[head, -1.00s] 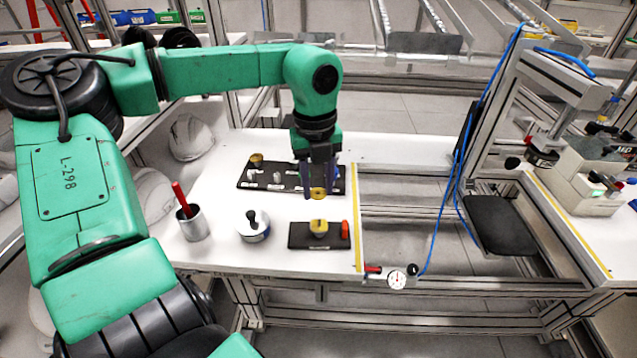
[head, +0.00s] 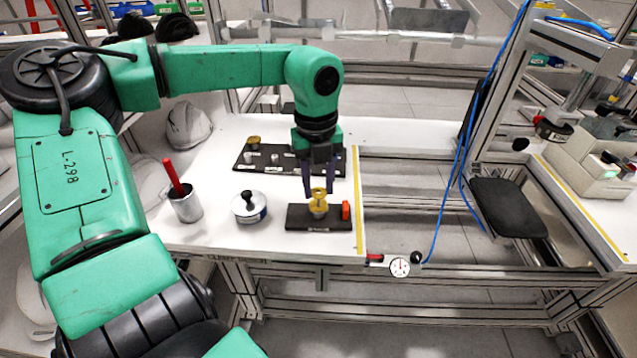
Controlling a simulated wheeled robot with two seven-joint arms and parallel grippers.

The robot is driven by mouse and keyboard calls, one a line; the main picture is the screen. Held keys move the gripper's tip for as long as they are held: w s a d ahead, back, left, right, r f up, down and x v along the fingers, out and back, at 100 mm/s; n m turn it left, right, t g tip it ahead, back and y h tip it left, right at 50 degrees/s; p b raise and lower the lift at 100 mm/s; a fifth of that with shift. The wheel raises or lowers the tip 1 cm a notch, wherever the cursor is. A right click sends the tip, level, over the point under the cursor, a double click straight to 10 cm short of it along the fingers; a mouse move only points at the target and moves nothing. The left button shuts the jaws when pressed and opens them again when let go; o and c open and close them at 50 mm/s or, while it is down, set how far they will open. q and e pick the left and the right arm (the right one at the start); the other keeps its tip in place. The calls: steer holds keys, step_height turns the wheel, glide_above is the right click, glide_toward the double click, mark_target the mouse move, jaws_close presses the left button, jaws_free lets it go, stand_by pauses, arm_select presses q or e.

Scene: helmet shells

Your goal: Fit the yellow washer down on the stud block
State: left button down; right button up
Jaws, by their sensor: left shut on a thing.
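My left gripper (head: 319,190) comes down from above and is shut on the yellow washer (head: 319,193). The washer is just above the stud block (head: 318,212), a short grey post with a yellow top on a black base plate (head: 300,223). The washer overlaps the yellow top in this view, so I cannot tell whether they touch. A small orange-red piece (head: 346,210) stands at the right end of the plate. My right gripper is not in view.
A black rack (head: 262,168) with a yellow part and grey pegs lies behind. A round tin with a black knob (head: 249,207) and a grey cup (head: 187,207) with a red-handled tool stand to the left. A dial gauge (head: 400,267) sits at the table's front edge.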

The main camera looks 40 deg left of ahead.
mark_target(318, 196)
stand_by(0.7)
arm_select(q)
steer(key=shift+b, duration=0.35)
stand_by(0.4)
steer(key=shift+f, duration=0.15)
steer(key=shift+f+b, duration=0.35)
steer(key=shift+b, duration=0.1)
steer(key=shift+f+b, duration=1)
steer(key=shift+f, duration=0.15)
steer(key=shift+r, duration=0.15)
steer(key=shift+r+p, duration=0.95)
steer(key=shift+r, duration=0.25)
